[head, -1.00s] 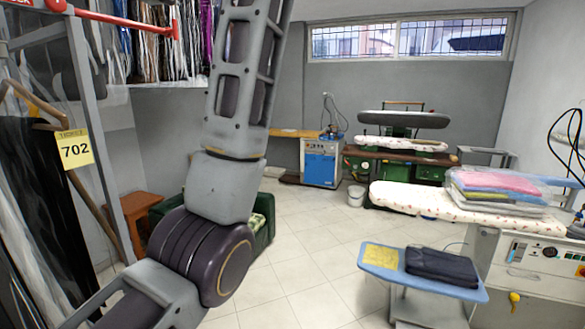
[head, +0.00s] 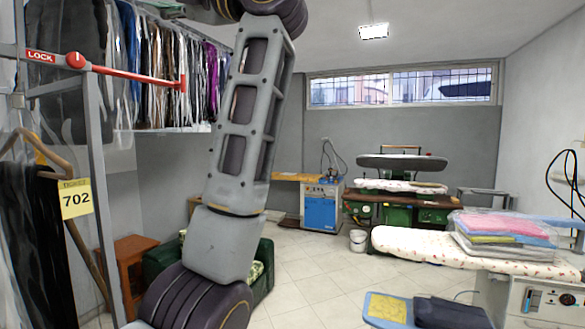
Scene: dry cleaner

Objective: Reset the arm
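In the head view one arm of mine rises from the bottom left and runs up past the top edge, with its large joint low in the picture and another joint at the top. No gripper shows on it within the frame. My other arm is out of the picture. Neither gripper is in view, so what they hold cannot be seen.
At left stand a metal rack post with a red bar (head: 140,77), hanging garments (head: 165,65) and a yellow 702 tag (head: 75,198). At right are an ironing board (head: 410,246) with folded clothes (head: 505,235) and a blue tray (head: 375,322). The tiled floor (head: 310,275) between is clear.

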